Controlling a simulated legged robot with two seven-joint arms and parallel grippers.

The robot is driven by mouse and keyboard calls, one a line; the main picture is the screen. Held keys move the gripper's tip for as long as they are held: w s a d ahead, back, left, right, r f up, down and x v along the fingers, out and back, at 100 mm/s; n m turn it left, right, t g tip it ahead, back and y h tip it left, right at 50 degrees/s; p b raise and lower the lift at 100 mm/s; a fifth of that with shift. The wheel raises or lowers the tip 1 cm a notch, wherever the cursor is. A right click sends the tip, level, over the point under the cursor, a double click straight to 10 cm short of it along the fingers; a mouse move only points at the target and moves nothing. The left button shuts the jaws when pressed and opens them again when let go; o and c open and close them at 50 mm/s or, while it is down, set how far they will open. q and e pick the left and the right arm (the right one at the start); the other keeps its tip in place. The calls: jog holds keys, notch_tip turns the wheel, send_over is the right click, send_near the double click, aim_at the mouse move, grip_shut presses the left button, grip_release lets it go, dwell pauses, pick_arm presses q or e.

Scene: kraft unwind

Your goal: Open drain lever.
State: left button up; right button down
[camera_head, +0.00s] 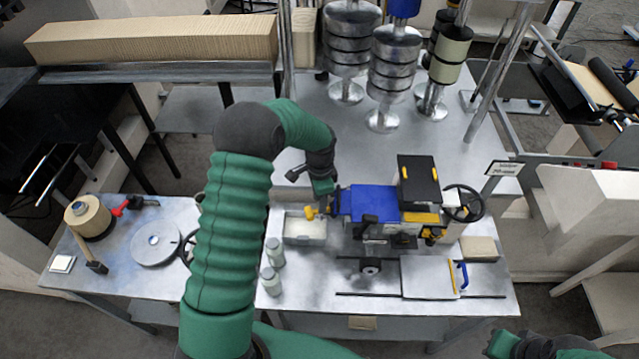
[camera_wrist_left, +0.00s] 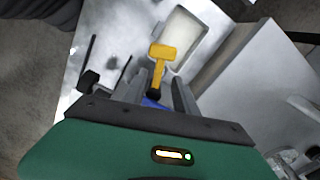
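The drain lever is a yellow T-shaped handle (camera_head: 311,212) at the left end of the blue machine (camera_head: 372,203), just above a pale tray. In the left wrist view the yellow lever (camera_wrist_left: 163,53) points away from me, with its dark stem reaching back between the fingers. My left gripper (camera_head: 322,203) is right at the lever. Its two grey fingers (camera_wrist_left: 165,88) are apart, one on each side of the stem, with no clear contact visible. My right gripper (camera_head: 522,346) is at the bottom right edge, far from the lever, and its fingers are unclear.
The pale tray (camera_head: 305,229) sits below the lever, with two small jars (camera_head: 273,252) in front. Black handwheels flank the machine, including one at right (camera_head: 463,203). Metal weight stacks (camera_head: 396,65) stand behind. A board with a blue handle (camera_head: 430,277) lies at front right.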

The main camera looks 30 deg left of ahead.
pick_arm(q)
notch_tip(320, 180, up, 14)
jog(key=b, duration=0.3)
jog(key=shift+f, duration=0.25)
jog(key=shift+a, duration=0.15)
jog(key=s+d+f+n+t+b, duration=0.1)
jog(key=s+d+f+n+b, duration=0.3)
jog(key=s+f, duration=0.4)
jog(key=s+d+f+n+t+b, duration=0.1)
jog(key=s+d+f+n+b, duration=0.2)
jog(key=s+d+f+b, duration=0.4)
notch_tip(320, 180, down, 4)
jog(key=s+d, duration=0.2)
jog(key=shift+d+r+n+t, duration=0.25)
jog(key=shift+d+n+t, duration=0.05)
jog(key=shift+n, duration=0.1)
jog(key=shift+d, duration=0.2)
jog(key=shift+d, duration=0.15)
